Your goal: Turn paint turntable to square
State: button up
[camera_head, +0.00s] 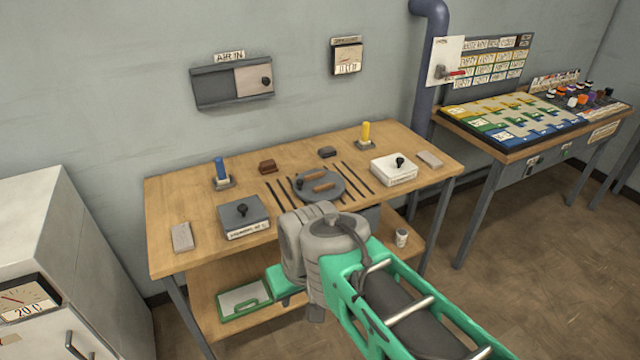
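The paint turntable (336,190) is a round grey disc on the wooden workbench, near the middle. Tan-brown pieces and a small dark knob show on top of it. Dark parallel strips lie on the bench on both sides of it. My green and grey arm reaches in from the lower right, and its grey joint stands in front of the bench's front edge, just below the disc in the picture. My gripper's fingers do not show; they seem hidden behind or below my arm. The disc's exact angle is hard to tell at this size.
Two knobbed boxes, one grey (243,213) and one white (395,172), flank the turntable. A blue cylinder (220,169) and a yellow cylinder (365,133) stand towards the back. A lower shelf holds a green tray (226,316) and a can (401,238). A white cabinet (30,225) stands left.

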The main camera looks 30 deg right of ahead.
aim_at(315, 185)
jog(key=z, duration=0.2)
jog(key=i, duration=1.05)
jog(key=u, duration=0.75)
